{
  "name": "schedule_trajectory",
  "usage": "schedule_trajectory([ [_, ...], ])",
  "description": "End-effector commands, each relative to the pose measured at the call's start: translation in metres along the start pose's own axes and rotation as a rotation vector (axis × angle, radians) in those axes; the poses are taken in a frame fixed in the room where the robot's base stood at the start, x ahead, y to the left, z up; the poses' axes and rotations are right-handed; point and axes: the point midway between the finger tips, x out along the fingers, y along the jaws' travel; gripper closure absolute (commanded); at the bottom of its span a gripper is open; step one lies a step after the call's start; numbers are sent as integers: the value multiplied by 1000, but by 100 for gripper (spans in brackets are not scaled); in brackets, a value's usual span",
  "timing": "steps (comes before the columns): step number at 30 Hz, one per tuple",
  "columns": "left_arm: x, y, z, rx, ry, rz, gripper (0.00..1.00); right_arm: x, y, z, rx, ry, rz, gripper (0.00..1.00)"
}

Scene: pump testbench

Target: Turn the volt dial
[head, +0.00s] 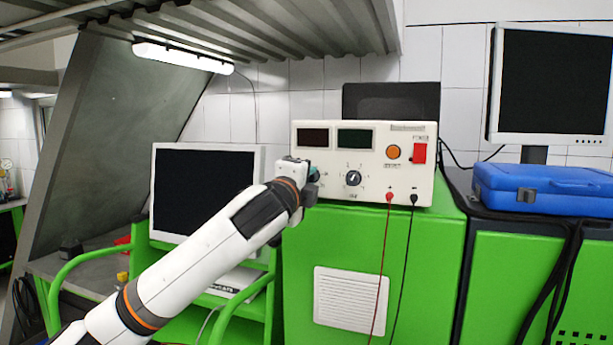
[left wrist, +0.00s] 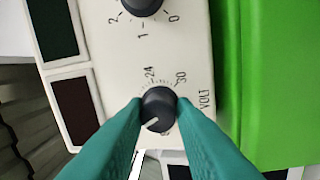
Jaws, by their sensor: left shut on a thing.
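The volt dial (left wrist: 158,107) is a dark round knob on the white face of the power supply (head: 405,185). In the left wrist view, its white pointer mark points to the lower left. The numbers 24 and 30 and the label VOLT show beside it. My left gripper (left wrist: 160,112) has its two teal fingers shut on the dial, one on each side. In the head view, my left gripper (head: 313,174) is at the left part of the panel and hides the dial. My right gripper is in neither view.
A second dial (head: 353,178) sits right of my gripper. An orange button (head: 393,152), a red switch (head: 420,153) and red and black leads are further right. A monitor (head: 203,190) stands left, and a blue case (head: 540,190) lies at the right.

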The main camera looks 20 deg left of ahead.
Motion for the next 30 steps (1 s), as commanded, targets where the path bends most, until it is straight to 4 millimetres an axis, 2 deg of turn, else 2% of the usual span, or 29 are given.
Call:
schedule_trajectory([
  [12, 0, 2, -1, 5, 0, 5, 99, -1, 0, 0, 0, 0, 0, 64],
  [13, 0, 2, 0, 5, 0, 5, 71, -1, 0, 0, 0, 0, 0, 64],
  [16, 0, 2, 0, 5, 0, 4, 55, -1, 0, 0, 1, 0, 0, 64],
  [25, -2, 0, 0, 5, 0, 2, 55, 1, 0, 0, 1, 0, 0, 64],
  [30, -20, -2, 1, 4, -3, 5, 55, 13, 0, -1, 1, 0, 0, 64],
])
